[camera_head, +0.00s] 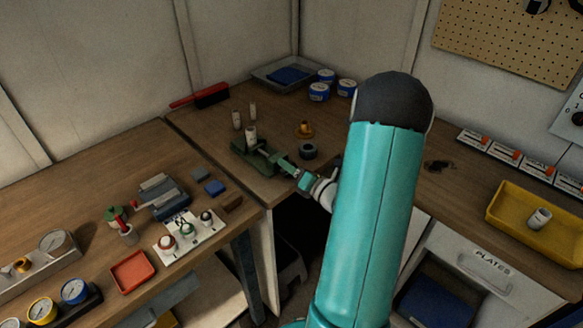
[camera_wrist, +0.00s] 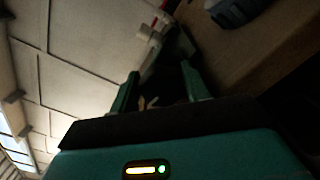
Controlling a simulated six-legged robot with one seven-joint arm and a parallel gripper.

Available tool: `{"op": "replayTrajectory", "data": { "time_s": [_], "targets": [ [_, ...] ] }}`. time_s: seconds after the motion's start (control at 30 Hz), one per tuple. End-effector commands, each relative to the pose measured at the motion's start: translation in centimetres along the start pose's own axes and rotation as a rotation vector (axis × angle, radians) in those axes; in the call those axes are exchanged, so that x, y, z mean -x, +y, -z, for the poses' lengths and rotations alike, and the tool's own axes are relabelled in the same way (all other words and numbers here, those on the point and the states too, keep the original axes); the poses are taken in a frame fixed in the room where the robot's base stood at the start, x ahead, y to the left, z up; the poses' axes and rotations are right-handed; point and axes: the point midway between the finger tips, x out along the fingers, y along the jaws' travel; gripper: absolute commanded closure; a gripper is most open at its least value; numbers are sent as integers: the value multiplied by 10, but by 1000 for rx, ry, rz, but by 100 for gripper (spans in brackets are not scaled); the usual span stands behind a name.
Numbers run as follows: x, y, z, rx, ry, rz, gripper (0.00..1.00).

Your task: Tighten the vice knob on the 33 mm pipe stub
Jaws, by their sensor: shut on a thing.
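The green vice (camera_head: 245,152) stands on the corner bench near its front edge. A pale pipe stub (camera_head: 251,137) stands upright at the vice, apparently between its jaws. My gripper (camera_head: 289,167) reaches in from the right to the vice's near right end, where the knob is. In the wrist view, the two teal fingers of my gripper (camera_wrist: 162,88) are shut on the knob, which is dark and hard to make out there. The vice body shows dark beyond the fingers. The knob's own shape and how far it is turned cannot be told.
Two more pale stubs (camera_head: 237,120) stand behind the vice. A dark ring (camera_head: 308,151) and a brass piece (camera_head: 304,129) lie right of it. Blue-and-white tins (camera_head: 319,92) and a grey tray (camera_head: 265,72) stand at the back. A yellow tray (camera_head: 505,222) is at right.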

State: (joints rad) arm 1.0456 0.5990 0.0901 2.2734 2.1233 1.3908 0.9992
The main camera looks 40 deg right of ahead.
Motion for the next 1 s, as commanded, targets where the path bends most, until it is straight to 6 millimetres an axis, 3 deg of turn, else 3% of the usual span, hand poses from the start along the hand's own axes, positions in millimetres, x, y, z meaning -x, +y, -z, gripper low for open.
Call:
{"op": "replayTrajectory", "data": {
  "time_s": [0.03,0.6,0.63,0.7,1.0],
  "targets": [
    [1,0,13,-22,24,5,76],
    [0,1,14,-22,26,2,76],
    [0,1,14,-22,26,2,49],
    [0,1,14,-22,26,1,35],
    [-1,1,14,-23,27,1,31]
  ]
}}
